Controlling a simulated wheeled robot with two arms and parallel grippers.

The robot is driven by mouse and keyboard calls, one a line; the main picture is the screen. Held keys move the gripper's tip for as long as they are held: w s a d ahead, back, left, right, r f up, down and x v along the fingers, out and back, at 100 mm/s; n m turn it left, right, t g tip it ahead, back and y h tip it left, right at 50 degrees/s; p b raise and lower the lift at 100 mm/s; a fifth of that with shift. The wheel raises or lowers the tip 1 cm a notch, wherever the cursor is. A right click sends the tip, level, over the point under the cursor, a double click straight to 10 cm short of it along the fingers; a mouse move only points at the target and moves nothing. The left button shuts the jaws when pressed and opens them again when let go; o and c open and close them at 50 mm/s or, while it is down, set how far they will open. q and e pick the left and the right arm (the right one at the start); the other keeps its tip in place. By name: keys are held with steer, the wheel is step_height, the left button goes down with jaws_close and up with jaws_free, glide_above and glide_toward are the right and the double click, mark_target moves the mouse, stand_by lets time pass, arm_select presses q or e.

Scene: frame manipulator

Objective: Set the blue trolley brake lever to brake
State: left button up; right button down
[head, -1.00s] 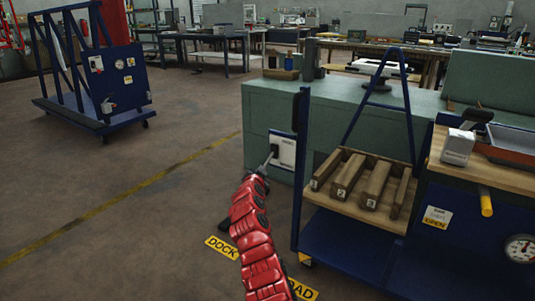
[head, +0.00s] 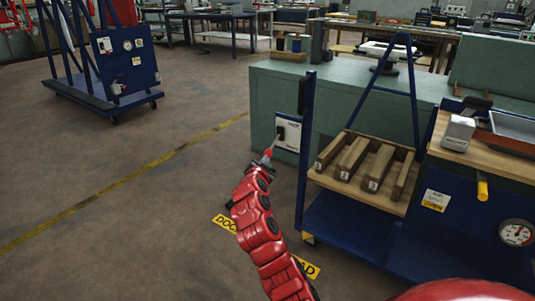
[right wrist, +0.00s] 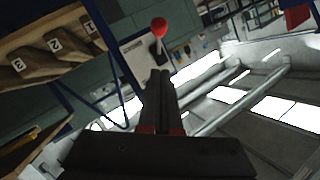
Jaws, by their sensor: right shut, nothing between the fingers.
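The blue trolley (head: 345,228) stands at the right, carrying a wooden tray of numbered blocks. A lever with a red knob (head: 267,154) sticks out from a white plate (head: 288,133) beside the trolley's blue post. The red knob (right wrist: 159,26) and its pale stem also show in the right wrist view, just past my fingertips. My right gripper (right wrist: 160,74) is shut and empty, pointing at the knob; I cannot tell whether it touches. In the head view my right gripper (head: 262,170) is just below the knob and small. My left gripper is out of view.
A green cabinet (head: 330,92) stands behind the lever. Another blue trolley (head: 105,65) is at the far left. Yellow floor labels (head: 225,222) lie under my right arm. A yellow handle (head: 482,188) and a gauge (head: 516,232) are at the right.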

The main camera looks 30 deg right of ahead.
steer(key=shift+v, duration=1.1)
steer(key=shift+f, duration=0.15)
